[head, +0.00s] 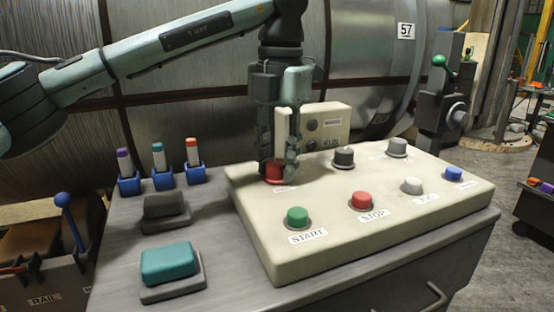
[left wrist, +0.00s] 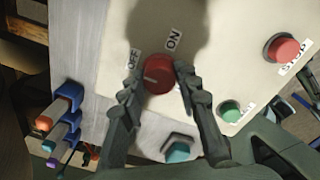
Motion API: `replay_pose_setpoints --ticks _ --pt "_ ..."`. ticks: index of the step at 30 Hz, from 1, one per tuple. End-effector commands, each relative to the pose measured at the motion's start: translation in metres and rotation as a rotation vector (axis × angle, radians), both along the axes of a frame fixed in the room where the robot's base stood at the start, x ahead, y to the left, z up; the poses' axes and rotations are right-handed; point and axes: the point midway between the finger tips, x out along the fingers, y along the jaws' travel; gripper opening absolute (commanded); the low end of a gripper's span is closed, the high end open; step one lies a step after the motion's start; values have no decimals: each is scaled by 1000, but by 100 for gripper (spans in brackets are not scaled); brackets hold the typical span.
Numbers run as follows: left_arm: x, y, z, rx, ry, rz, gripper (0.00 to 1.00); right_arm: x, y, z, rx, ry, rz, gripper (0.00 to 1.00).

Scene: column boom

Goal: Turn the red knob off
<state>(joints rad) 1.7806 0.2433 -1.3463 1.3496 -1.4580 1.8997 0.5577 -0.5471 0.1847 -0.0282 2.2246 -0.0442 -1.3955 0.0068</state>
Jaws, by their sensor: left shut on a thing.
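The red knob (head: 273,174) sits at the far left corner of the cream control panel (head: 330,235). My left gripper (head: 279,168) points down over it, with its fingers on the knob and partly hiding it in the head view. In the left wrist view the red knob (left wrist: 158,73) lies between the two fingertips of my left gripper (left wrist: 159,83), which is shut on it. A pale pointer line shows on the knob's left part, on the side of the OFF label (left wrist: 134,67). The ON label (left wrist: 173,40) is above the knob there. My right gripper is not in view.
A green START button (head: 297,216), a red STOP button (head: 361,201) and several other controls stand on the panel. A teal pad (head: 169,262) and three coloured markers in blue holders (head: 162,180) are to its left. A small upright box (head: 327,125) stands behind.

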Motion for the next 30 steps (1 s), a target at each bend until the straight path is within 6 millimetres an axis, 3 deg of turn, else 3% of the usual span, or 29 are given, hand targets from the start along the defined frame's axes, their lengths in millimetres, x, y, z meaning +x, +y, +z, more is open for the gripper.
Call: replay_pose_setpoints --ticks 10,11,16,25,30 --pt "-1 1 0 2 3 3 3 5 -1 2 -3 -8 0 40" --pt "-1 1 -1 2 3 3 32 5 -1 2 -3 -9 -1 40" --pt "0 0 0 2 2 3 53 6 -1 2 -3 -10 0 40" --pt "0 0 1 0 1 3 53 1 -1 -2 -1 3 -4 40" --pt "0 -1 20 -1 -3 4 53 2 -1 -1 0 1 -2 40"
